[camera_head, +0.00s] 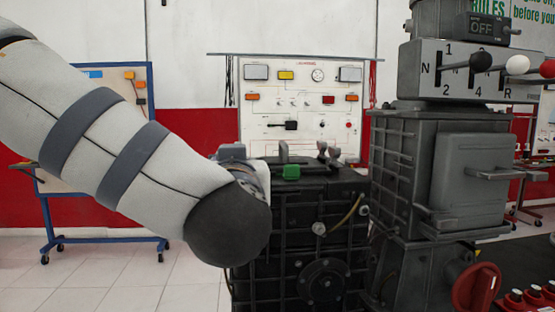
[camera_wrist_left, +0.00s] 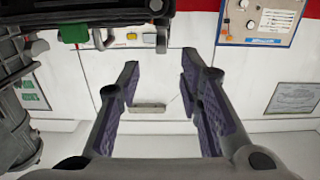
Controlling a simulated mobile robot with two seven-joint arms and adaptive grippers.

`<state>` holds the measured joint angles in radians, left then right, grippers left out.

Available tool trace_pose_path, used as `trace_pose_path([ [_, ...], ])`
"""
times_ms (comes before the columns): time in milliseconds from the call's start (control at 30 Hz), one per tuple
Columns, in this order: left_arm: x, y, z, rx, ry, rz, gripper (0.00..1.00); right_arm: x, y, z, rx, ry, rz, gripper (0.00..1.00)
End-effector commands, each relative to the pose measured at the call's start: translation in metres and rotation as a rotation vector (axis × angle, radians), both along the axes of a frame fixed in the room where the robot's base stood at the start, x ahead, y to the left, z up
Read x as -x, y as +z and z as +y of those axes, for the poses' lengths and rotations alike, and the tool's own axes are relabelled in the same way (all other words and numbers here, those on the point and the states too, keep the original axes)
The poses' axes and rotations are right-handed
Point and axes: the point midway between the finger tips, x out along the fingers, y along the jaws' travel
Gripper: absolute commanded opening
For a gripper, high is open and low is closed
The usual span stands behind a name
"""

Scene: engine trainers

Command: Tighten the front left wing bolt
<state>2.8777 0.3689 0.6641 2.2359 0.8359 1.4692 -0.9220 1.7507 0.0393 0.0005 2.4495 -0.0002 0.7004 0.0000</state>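A dark engine block (camera_head: 310,225) stands in the middle of the head view, with small grey upright tabs (camera_head: 283,152) and a green block (camera_head: 290,172) on top. I cannot tell for sure which tab is the front left wing bolt. In the left wrist view the green block (camera_wrist_left: 73,28) is at the upper left, with a grey tab (camera_wrist_left: 104,38) beside it. My left gripper (camera_wrist_left: 158,75) is open, with nothing between its fingers. Its fingertips point toward the block's edge and appear apart from the tabs. In the head view my left forearm hides the fingers. My right gripper is not in view.
A grey gearbox trainer (camera_head: 400,160) with a shift plate and lever knobs stands close on the right. A white control panel (camera_head: 300,105) is behind the block. A blue-framed stand (camera_head: 100,240) is at the left. Tiled floor is open at the lower left.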

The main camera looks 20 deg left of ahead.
Motion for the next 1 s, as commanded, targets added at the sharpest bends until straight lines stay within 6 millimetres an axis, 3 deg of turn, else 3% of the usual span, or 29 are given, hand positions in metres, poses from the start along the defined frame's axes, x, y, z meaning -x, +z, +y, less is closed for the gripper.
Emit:
trace_pose_path([
  [167,-0.012,0.008,0.009,0.002,0.015,-0.012,0.33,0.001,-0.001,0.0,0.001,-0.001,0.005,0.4],
  [400,-0.068,0.006,0.037,0.001,0.014,-0.009,0.33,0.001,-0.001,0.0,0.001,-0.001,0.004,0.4],
  [600,-0.099,0.007,0.051,0.0,0.012,-0.011,0.33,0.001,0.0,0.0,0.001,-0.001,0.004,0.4],
  [933,-0.107,0.007,0.054,-0.002,0.01,-0.011,0.33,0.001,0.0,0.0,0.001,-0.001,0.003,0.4],
  [967,-0.106,0.007,0.054,-0.002,0.01,-0.011,0.31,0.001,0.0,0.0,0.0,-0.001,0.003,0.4],
  [1000,-0.106,0.007,0.054,-0.002,0.01,-0.011,0.22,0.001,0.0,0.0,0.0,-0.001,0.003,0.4],
])
